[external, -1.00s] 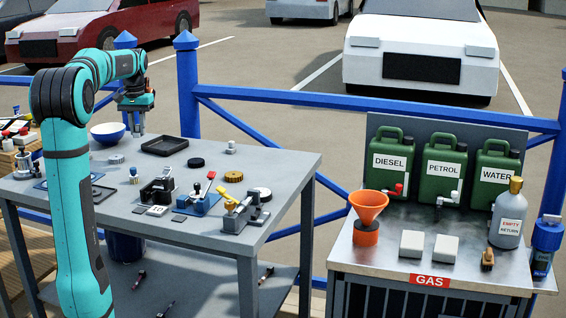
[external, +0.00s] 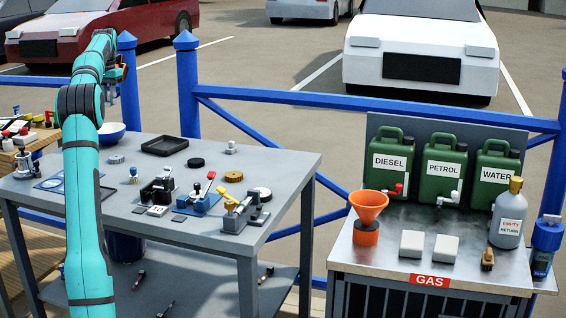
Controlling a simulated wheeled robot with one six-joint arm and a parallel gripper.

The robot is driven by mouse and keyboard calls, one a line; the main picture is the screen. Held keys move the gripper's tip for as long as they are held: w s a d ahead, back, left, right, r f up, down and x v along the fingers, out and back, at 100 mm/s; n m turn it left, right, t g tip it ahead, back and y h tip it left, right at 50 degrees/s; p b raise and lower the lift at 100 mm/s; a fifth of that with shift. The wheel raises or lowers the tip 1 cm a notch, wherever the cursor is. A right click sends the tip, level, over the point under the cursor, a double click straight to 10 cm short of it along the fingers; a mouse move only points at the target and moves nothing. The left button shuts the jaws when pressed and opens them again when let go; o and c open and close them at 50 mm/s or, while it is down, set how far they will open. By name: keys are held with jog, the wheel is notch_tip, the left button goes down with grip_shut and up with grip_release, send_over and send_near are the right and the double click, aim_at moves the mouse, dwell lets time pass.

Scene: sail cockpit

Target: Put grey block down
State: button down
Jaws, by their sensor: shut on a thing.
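My gripper (external: 113,88) is up above the back left of the grey table (external: 275,165), over the area of the blue bowl (external: 112,131) and partly behind my own arm. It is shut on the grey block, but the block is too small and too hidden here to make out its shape. The gripper is clear of the table top.
A black tray (external: 165,146), a black disc (external: 196,162) and a small grey knobbed piece (external: 230,147) stand on the table. Vises and small tools crowd its front. Bare table top lies at the back right. A blue railing (external: 380,105) runs behind.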

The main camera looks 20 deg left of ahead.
jog(key=shift+w+a+f, duration=0.15)
jog(key=shift+a+f, duration=0.3)
jog(key=shift+f, duration=1.4)
jog(key=shift+w+a+f, duration=0.15)
jog(key=shift+a+f, duration=0.35)
jog(key=shift+f, duration=1.35)
jog(key=shift+w+a+f, duration=0.15)
jog(key=shift+a+f, duration=0.3)
jog(key=shift+f, duration=1.4)
jog(key=c, duration=1.2)
grip_release()
jog(key=shift+o, duration=0.2)
notch_tip(320, 180, up, 7)
